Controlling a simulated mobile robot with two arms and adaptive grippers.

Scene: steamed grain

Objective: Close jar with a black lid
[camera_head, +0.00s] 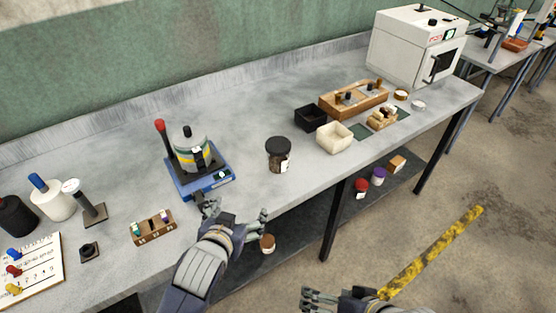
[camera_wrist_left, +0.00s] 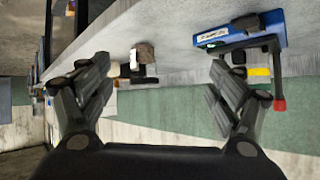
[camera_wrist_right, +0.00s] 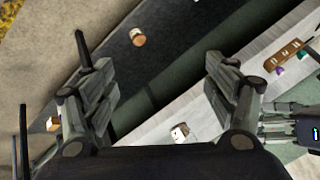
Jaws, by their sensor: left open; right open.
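The jar with a black lid (camera_head: 278,155) stands upright on the bench near its front edge. The dark lid sits on its mouth; whether it is tight I cannot tell. The jar also shows in the left wrist view (camera_wrist_left: 145,54), between the fingers but some way beyond them. My left gripper (camera_head: 235,212) is open and empty over the bench's front edge, left of and nearer than the jar. My right gripper (camera_head: 318,299) is open and empty, low in front of the bench and apart from the jar.
A blue device (camera_head: 205,184) with a metal pot stands left of the jar. A wooden vial rack (camera_head: 153,228) is further left. Black (camera_head: 311,118) and cream (camera_head: 335,138) bins stand to the right. A lower shelf (camera_head: 290,232) holds several small items. Bench around the jar is clear.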

